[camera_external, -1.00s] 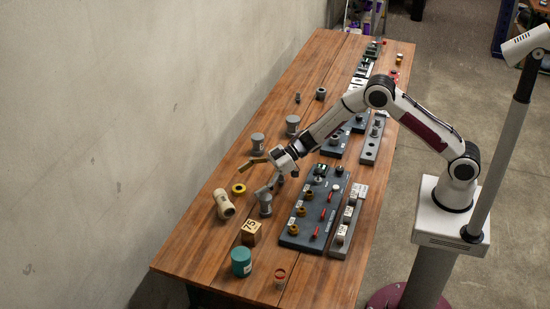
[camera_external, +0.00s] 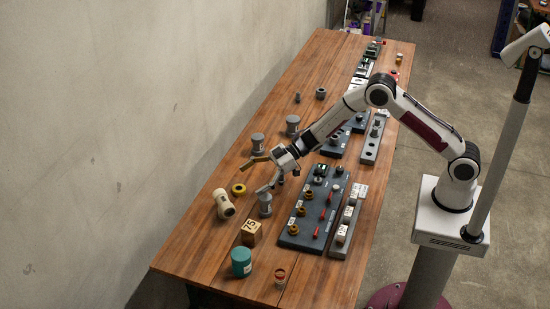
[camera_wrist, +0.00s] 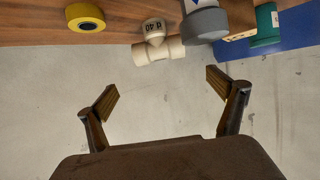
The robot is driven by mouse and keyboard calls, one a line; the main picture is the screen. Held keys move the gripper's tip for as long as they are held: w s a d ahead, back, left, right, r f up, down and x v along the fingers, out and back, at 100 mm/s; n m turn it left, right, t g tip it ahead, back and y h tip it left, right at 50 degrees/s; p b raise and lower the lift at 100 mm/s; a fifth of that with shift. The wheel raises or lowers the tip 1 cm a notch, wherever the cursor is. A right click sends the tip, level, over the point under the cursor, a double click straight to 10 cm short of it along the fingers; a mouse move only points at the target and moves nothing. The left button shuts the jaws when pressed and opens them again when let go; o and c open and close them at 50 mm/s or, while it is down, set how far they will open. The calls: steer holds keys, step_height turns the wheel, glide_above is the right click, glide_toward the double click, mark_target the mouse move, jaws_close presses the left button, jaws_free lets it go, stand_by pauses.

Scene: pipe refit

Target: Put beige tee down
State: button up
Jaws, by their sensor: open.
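The beige tee (camera_external: 224,204) lies on the wooden table near its left edge. It also shows at the top of the wrist view (camera_wrist: 158,42), with a "d 40" mark on it. My gripper (camera_external: 258,174) is open and empty, a short way behind the tee and apart from it. In the wrist view, the two fingers of my gripper (camera_wrist: 168,97) are wide apart with only bare wall between them.
A yellow ring (camera_external: 239,189) lies beside the tee. A grey fitting (camera_external: 265,204), a wooden block (camera_external: 251,232) and a teal jar (camera_external: 241,262) stand nearby. A dark board (camera_external: 314,207) with several fittings is to the right. Grey fittings (camera_external: 258,143) stand behind my gripper.

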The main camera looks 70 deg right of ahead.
steer(key=s+d+r+m+t+h, duration=0.1)
steer(key=d+r+h, duration=0.2)
steer(key=d+r, duration=0.3)
steer(key=s+d+r+m+t+h, duration=0.15)
steer(key=d+r, duration=0.25)
steer(key=r, duration=0.5)
steer(key=s+d+r+m+h, duration=0.45)
steer(key=s+d+r, duration=0.35)
steer(key=s, duration=0.3)
steer(key=s+d+r+m+g+h, duration=0.1)
steer(key=s+g, duration=0.1)
steer(key=s, duration=0.7)
steer(key=s+d+r+g+h, duration=0.1)
steer(key=s+d, duration=0.1)
steer(key=s, duration=0.6)
steer(key=s+a+f+g, duration=0.1)
steer(key=s+f, duration=0.1)
steer(key=s, duration=0.8)
steer(key=s+a+f+m+g+y, duration=0.1)
steer(key=s+a+f+g, duration=0.1)
steer(key=s, duration=0.8)
steer(key=shift+s+a+f+y, duration=0.2)
steer(key=shift+f+y, duration=0.1)
steer(key=shift+f, duration=0.2)
